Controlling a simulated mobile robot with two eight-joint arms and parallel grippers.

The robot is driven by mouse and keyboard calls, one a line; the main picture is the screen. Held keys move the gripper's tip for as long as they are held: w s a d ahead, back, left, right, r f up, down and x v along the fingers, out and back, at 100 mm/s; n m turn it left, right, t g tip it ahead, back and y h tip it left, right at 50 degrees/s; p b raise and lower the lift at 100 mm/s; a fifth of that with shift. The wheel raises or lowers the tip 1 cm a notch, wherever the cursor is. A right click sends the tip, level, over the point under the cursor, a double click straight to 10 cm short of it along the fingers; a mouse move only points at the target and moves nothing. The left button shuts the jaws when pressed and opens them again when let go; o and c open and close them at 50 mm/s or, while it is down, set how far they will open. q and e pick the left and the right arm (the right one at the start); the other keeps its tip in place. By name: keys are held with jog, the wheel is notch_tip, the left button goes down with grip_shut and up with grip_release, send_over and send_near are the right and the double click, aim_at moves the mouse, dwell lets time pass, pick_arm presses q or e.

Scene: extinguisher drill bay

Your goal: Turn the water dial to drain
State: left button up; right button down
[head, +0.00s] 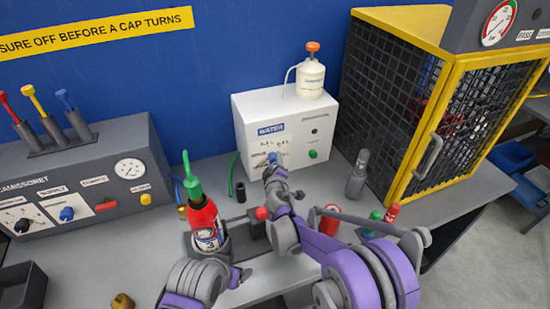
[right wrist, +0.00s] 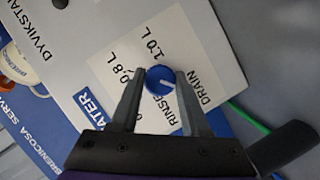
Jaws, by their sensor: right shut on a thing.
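The white water box (head: 313,123) stands against the blue wall in the head view. Its round blue dial (right wrist: 158,76) shows in the right wrist view, among printed labels 0.8 L, 1.0 L, RINSE and DRAIN. The dial's white mark points to the lower right of that picture, towards the RINSE and DRAIN side; I cannot tell exactly which it meets. My right gripper (right wrist: 161,74) is shut on the dial, one finger on each side. In the head view my right gripper (head: 271,167) hides most of the dial. My left arm shows low in the head view; its jaws are unclear.
A red extinguisher (head: 204,222) stands in a holder left of my right arm. A grey control panel (head: 95,165) is at the left, a yellow-framed mesh cabinet (head: 428,128) at the right. A white bottle (head: 310,78) stands on the water box. A green button (head: 313,154) is right of the dial.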

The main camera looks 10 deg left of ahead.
pick_arm(q)
jog(key=shift+w+r+p, duration=0.35)
jog(key=shift+w+r, duration=0.1)
jog(key=shift+r, duration=0.4)
pick_arm(e)
jog(key=shift+n+t, duration=0.3)
jog(key=shift+n, duration=0.2)
jog(key=shift+c, duration=1.9)
grip_release()
